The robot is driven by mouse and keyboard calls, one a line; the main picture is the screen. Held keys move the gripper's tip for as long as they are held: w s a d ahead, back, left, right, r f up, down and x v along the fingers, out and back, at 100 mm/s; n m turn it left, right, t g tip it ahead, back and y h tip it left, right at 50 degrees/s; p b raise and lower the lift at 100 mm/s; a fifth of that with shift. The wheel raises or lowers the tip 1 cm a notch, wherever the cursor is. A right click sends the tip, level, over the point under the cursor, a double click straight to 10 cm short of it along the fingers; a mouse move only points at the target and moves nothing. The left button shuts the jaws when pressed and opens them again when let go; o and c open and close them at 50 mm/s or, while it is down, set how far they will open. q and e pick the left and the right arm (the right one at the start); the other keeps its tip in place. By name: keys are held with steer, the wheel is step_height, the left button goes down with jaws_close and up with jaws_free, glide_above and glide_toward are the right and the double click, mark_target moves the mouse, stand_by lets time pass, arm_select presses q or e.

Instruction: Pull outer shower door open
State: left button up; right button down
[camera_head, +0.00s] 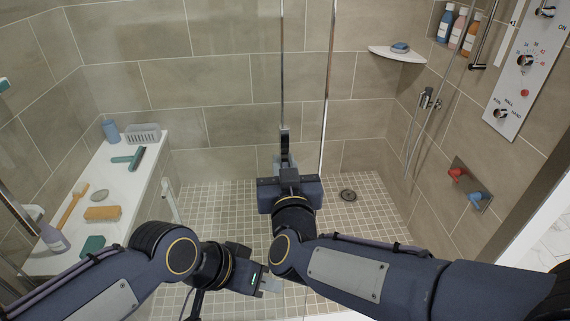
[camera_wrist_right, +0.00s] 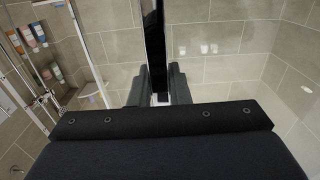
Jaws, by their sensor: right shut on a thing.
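The clear glass of the outer shower door is hard to make out. In the head view a slim vertical metal bar (camera_head: 282,75) runs down to my right gripper, and a second bright vertical edge (camera_head: 327,100) stands to its right. My right gripper (camera_head: 284,150) is shut on the bar. In the right wrist view a dark upright bar (camera_wrist_right: 154,45) sits between the two fingers (camera_wrist_right: 158,88). My left gripper (camera_head: 268,284) is low, below and left of the right one, and touches no object that I can see; its finger gap is unclear.
A white bench (camera_head: 125,180) on the left holds a grey basket (camera_head: 143,134), a squeegee (camera_head: 128,159), brushes and bottles. A corner shelf (camera_head: 397,54), hand shower (camera_head: 427,97), control panel (camera_head: 526,65) and red and blue taps (camera_head: 467,184) are on the right. The tiled floor (camera_head: 225,200) is mostly clear.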

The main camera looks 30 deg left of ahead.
steer(key=c, duration=1.4)
jaws_free()
steer(key=shift+w+d, duration=0.1)
steer(key=shift+w, duration=0.1)
steer(key=shift+o, duration=0.2)
steer(key=shift+s, duration=0.1)
steer(key=v, duration=0.7)
steer(key=shift+s+d, duration=0.2)
steer(key=shift+s, duration=0.1)
